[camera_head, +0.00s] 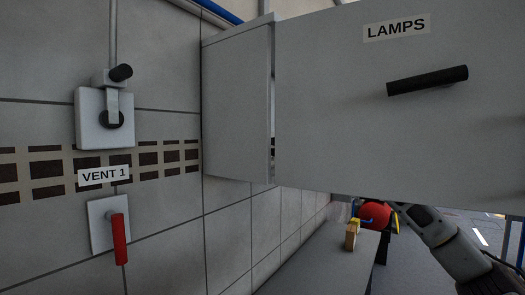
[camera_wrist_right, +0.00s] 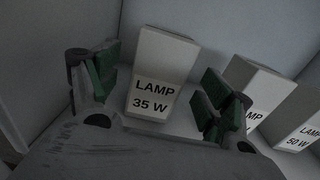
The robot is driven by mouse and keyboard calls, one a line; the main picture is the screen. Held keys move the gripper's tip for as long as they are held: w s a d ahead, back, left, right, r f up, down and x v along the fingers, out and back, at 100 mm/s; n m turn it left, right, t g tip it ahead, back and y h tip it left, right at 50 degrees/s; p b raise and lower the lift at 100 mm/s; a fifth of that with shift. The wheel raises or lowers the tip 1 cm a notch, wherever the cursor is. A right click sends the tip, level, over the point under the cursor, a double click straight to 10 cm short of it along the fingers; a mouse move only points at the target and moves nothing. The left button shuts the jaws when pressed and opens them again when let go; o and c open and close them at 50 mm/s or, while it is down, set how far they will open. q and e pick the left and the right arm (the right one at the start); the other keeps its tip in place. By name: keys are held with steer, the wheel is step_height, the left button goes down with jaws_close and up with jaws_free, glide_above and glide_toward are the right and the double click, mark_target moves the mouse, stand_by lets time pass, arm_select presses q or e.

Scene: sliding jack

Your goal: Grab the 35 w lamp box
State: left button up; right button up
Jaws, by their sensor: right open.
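The 35 W lamp box (camera_wrist_right: 160,72) is a white box with "LAMP 35 W" on its front, standing in the cabinet in the right wrist view. My right gripper (camera_wrist_right: 155,95) is open, with green-padded fingers to the left and right of this box. I cannot tell whether the pads touch it. The head view does not show the box or the right gripper, which are hidden behind the grey door (camera_head: 400,135) labelled LAMPS. My left gripper is in neither view.
Right of the 35 W box stand a partly hidden lamp box (camera_wrist_right: 250,90) and a 50 W lamp box (camera_wrist_right: 300,122). The cabinet (camera_head: 237,105) hangs on the tiled wall, and its door stands open in front of my right arm (camera_head: 440,240). A bench (camera_head: 330,265) is below.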

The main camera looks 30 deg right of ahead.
steer(key=shift+p+x, duration=0.95)
steer(key=shift+x, duration=0.4)
steer(key=shift+p+x, duration=0.45)
steer(key=shift+x, duration=0.6)
steer(key=shift+c, duration=0.2)
steer(key=c, duration=1.1)
steer(key=shift+r, duration=0.2)
steer(key=shift+c, duration=0.2)
steer(key=shift+r+p, duration=0.45)
steer(key=shift+r, duration=4.4)
